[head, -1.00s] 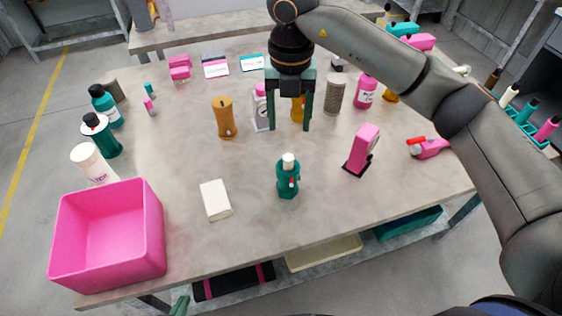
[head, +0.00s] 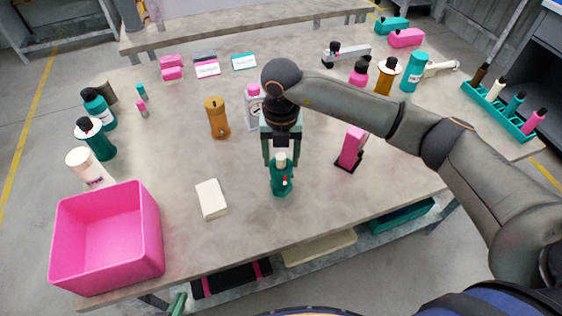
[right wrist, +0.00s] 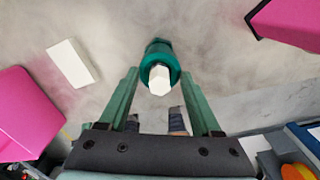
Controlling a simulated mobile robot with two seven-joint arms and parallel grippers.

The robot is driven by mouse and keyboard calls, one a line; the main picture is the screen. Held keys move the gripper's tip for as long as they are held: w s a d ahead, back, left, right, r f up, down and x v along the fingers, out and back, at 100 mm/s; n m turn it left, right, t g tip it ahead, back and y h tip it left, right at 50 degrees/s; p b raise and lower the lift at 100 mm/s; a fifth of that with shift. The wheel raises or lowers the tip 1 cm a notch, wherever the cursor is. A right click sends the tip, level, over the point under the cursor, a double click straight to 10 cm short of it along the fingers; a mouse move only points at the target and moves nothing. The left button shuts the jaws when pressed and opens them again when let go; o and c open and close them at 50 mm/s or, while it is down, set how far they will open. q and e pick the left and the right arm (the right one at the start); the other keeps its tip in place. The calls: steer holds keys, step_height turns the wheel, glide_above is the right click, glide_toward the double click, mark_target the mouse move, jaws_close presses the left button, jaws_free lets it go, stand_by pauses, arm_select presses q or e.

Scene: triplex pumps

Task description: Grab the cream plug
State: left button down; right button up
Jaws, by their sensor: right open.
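The cream plug (head: 281,158) sits on top of a small green pump body (head: 281,182) that stands upright on the table. In the right wrist view the plug (right wrist: 160,80) is a pale hexagonal piece in the green body's round top (right wrist: 158,58). My right gripper (head: 282,163) is open, pointing down, with its fingers close to the plug. In the right wrist view the plug appears between the two green fingers (right wrist: 160,76), with gaps on both sides. Only a green tip of my left gripper (head: 178,304) shows at the lower edge.
A pink bin (head: 108,240) stands at the front left. A white block (head: 211,199) lies left of the pump body, and a pink upright device (head: 351,148) stands to its right. An orange cylinder (head: 217,118) and a white-and-pink bottle (head: 253,107) stand behind.

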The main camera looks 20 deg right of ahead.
jaws_close()
stand_by(0.4)
stand_by(0.4)
